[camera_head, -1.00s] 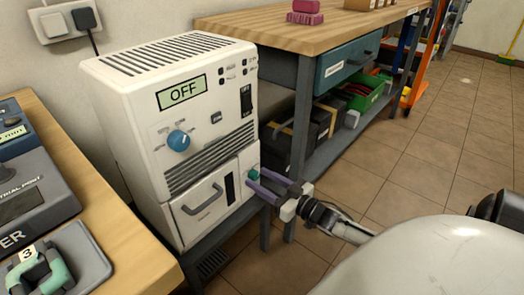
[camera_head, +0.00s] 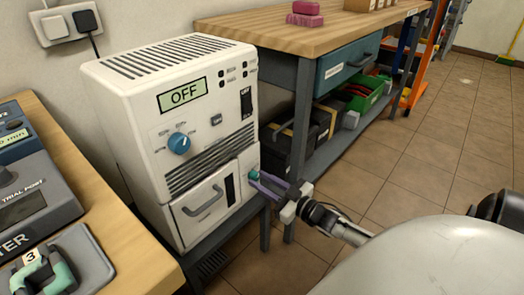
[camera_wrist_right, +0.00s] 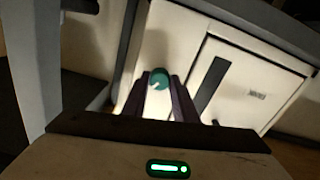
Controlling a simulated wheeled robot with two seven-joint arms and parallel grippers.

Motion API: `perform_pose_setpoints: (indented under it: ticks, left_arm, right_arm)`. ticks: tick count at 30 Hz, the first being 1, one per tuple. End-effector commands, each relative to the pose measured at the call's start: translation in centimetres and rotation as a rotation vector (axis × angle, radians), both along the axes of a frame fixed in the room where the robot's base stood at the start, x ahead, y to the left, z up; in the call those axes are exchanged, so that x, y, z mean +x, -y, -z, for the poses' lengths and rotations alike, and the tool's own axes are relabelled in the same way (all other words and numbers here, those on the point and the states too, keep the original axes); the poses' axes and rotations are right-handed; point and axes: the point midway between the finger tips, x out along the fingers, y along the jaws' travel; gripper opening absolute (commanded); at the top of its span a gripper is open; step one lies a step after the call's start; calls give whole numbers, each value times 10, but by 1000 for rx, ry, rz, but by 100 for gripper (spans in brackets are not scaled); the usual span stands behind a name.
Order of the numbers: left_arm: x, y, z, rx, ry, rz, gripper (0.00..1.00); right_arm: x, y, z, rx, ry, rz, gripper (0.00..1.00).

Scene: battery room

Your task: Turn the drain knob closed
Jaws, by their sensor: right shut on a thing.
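The drain knob (camera_head: 253,173) is a small teal knob on the lower right of the white dehumidifier-like machine (camera_head: 190,110). In the right wrist view the knob (camera_wrist_right: 160,78) shows at the fingertips, with a pale mark on its face. My right gripper (camera_head: 258,180) has its purple fingers shut on the knob, one on each side. The wrist view shows the two fingers (camera_wrist_right: 158,98) flanking it. The fingers hide part of the knob, and I cannot tell its exact setting. My left gripper is not in view.
The machine's display (camera_head: 182,95) reads OFF, above a blue dial (camera_head: 179,143). A wooden bench (camera_head: 330,32) with a drawer stands behind to the right. A wooden table (camera_head: 125,245) with dark devices is at the left. The tiled floor (camera_head: 430,155) at the right is open.

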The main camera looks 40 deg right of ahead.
Motion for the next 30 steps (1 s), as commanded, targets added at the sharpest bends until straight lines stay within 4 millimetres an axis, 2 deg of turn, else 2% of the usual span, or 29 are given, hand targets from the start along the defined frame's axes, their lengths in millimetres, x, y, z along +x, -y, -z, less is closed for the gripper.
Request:
perform_pose_setpoints:
  ticks: [17, 30]
  left_arm:
    - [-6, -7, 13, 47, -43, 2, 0]
    - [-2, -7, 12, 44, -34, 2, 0]
  right_arm:
    - [0, 0, 0, -533, 46, 0, 4]
    - [0, 1, 0, -949, 81, 0, 4]
